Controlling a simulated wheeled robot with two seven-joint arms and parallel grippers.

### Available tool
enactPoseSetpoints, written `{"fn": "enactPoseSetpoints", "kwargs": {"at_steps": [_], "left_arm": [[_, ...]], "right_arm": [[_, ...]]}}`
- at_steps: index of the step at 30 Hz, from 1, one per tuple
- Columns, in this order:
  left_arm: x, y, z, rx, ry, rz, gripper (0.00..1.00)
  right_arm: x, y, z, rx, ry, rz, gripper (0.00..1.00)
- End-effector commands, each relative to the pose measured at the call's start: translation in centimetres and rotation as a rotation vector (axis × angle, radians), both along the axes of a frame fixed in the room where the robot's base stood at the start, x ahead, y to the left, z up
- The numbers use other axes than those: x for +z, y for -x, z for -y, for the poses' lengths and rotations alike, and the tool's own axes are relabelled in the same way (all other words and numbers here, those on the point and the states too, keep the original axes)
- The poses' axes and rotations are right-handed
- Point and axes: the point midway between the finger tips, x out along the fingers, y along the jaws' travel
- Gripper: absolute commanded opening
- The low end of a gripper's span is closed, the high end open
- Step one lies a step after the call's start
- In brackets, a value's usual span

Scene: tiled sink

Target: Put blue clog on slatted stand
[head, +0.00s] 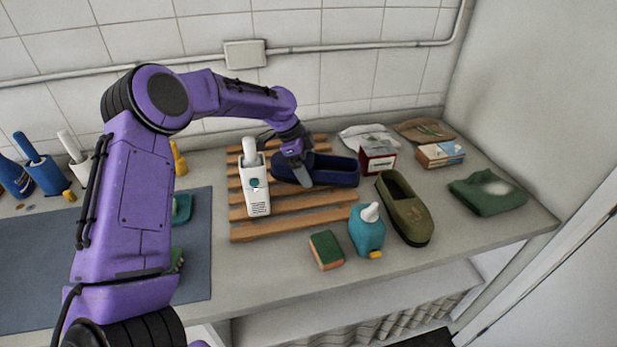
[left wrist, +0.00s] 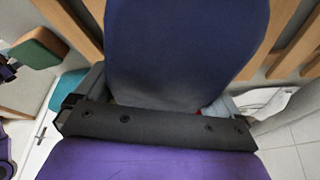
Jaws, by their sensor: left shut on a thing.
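The blue clog (head: 335,170) is at the back right part of the slatted wooden stand (head: 290,222), lying over the slats. I cannot tell whether it rests on them. My left gripper (head: 298,168) is shut on the blue clog near its left end. In the left wrist view the clog (left wrist: 185,50) fills the middle, between the fingers, with slats (left wrist: 75,25) behind it. My right gripper is not in view.
A green clog (head: 405,208), a teal bottle (head: 366,235), a sponge (head: 326,250) and a red box (head: 378,158) are to the right or in front. A blue mat (head: 200,250) lies left.

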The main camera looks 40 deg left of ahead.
Motion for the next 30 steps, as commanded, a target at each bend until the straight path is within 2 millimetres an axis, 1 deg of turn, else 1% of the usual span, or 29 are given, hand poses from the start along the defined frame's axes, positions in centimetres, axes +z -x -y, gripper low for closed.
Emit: {"fn": "enactPoseSetpoints", "kwargs": {"at_steps": [6,17,18,28,30], "left_arm": [[-3.3,0.1,0.0,-0.001,0.000,-0.002,0.60],[-4.0,0.0,0.0,-0.001,-0.001,0.000,0.60],[-3.9,0.0,0.0,-0.001,-0.001,0.000,1.00],[-3.8,0.0,0.0,-0.001,-0.001,-0.001,1.00],[-3.5,0.0,0.0,-0.001,-0.001,0.000,1.00]], "right_arm": [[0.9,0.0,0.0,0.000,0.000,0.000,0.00],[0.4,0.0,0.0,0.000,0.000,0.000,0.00],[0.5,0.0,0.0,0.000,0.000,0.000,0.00],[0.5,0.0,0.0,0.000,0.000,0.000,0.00],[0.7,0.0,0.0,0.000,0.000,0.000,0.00]]}}
